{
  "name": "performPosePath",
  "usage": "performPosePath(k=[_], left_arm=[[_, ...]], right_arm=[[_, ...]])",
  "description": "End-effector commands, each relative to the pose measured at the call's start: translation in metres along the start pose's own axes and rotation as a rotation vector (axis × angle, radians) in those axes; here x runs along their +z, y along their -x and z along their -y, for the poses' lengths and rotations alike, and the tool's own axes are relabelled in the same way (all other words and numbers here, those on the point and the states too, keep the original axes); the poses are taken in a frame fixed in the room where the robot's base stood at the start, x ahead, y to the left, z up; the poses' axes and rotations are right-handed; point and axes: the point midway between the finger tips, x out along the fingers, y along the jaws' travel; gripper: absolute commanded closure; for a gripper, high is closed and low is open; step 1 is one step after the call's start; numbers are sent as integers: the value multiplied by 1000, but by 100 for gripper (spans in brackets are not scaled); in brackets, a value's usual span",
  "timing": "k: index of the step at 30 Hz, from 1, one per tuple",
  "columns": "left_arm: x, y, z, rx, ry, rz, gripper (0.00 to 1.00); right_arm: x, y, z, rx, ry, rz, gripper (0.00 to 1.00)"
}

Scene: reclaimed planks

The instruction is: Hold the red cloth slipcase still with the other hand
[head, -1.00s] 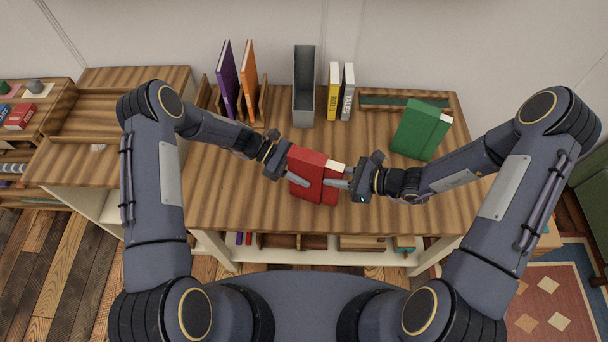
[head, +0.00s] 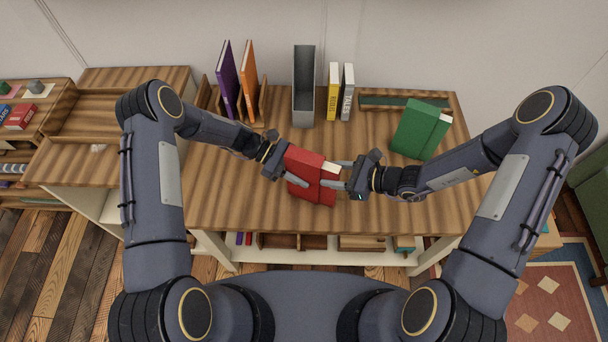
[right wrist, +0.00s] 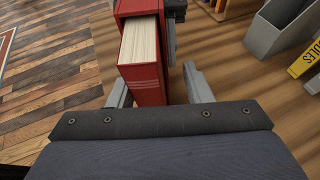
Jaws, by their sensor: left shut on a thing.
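The red cloth slipcase (head: 305,160) is held just above the front middle of the plank table. A red book (head: 327,186) with cream pages sticks out of its right side. In the right wrist view the slipcase (right wrist: 132,7) is at the top, with the book (right wrist: 143,84) coming out toward the camera. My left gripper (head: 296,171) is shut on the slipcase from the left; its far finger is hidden. My right gripper (head: 338,174) is open, with its fingers on either side of the book's outer end and a gap showing at the right finger.
A green book in a case (head: 420,130) lies at the right. A grey open holder (head: 303,88), a yellow book (head: 333,92) and a white book (head: 347,92) stand behind. Purple (head: 227,80) and orange (head: 248,82) books stand in a wooden rack. The table's left front is clear.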

Motion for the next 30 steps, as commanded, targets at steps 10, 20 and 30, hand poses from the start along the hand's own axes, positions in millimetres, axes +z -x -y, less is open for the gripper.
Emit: performPosePath(k=[10, 20, 30], left_arm=[[4, -10, -2, 1, 10, 13, 89], [3, -6, -2, 3, 6, 7, 90], [2, -4, -2, 5, 5, 4, 90]], right_arm=[[5, -6, -13, 32, -2, 15, 39], [3, 38, -8, 19, 0, 9, 39], [3, 68, -7, 18, -2, 8, 39]])
